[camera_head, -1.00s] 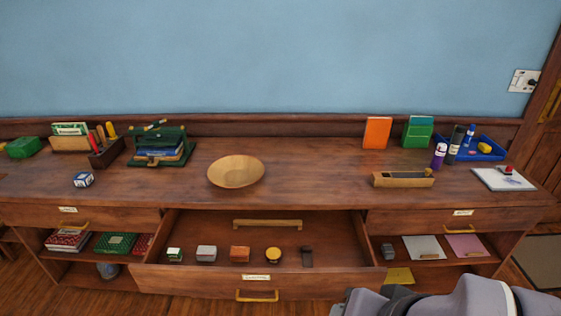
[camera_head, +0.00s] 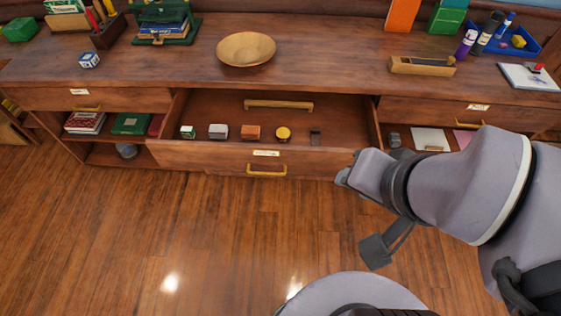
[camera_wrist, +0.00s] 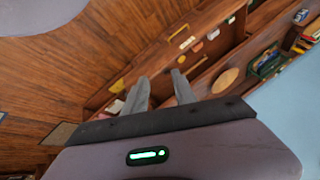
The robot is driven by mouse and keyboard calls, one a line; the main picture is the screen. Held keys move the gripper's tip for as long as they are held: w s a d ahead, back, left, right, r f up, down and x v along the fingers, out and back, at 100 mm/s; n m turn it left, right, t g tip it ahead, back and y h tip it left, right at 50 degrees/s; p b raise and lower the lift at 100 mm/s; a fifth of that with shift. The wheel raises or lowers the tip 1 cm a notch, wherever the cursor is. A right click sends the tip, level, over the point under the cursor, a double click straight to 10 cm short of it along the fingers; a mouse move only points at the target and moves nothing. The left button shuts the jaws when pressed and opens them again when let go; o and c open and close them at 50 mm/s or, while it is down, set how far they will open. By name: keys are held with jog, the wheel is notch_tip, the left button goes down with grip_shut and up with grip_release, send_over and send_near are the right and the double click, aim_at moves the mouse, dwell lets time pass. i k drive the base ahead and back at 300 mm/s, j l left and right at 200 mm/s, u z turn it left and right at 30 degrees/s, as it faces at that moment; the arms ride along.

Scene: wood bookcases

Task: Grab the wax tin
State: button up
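The likely wax tin is a small round yellow-topped tin (camera_head: 283,133) in the open middle drawer (camera_head: 210,157). It stands between an orange-brown block (camera_head: 250,132) and a dark narrow item (camera_head: 315,137). It shows very small in the wrist view (camera_wrist: 187,43). My gripper (camera_wrist: 160,75) is open, with its two fingers apart and nothing between them. In the head view my arm reaches in from the right, its end in front of the drawer's right side, apart from the tin. The fingers are not clear there.
A white-grey tin (camera_head: 218,131) and a green-white box (camera_head: 188,131) share the drawer, with a wooden bar (camera_head: 278,105) behind. The floor in front is clear.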

aim_at(283, 134)
jog(key=i+l, duration=0.15)
jog(key=i, duration=0.25)
jog(key=i+l+u, duration=0.1)
jog(key=i, duration=0.3)
jog(key=i+l+u, duration=0.1)
jog(key=i+l, duration=0.15)
jog(key=i, duration=0.15)
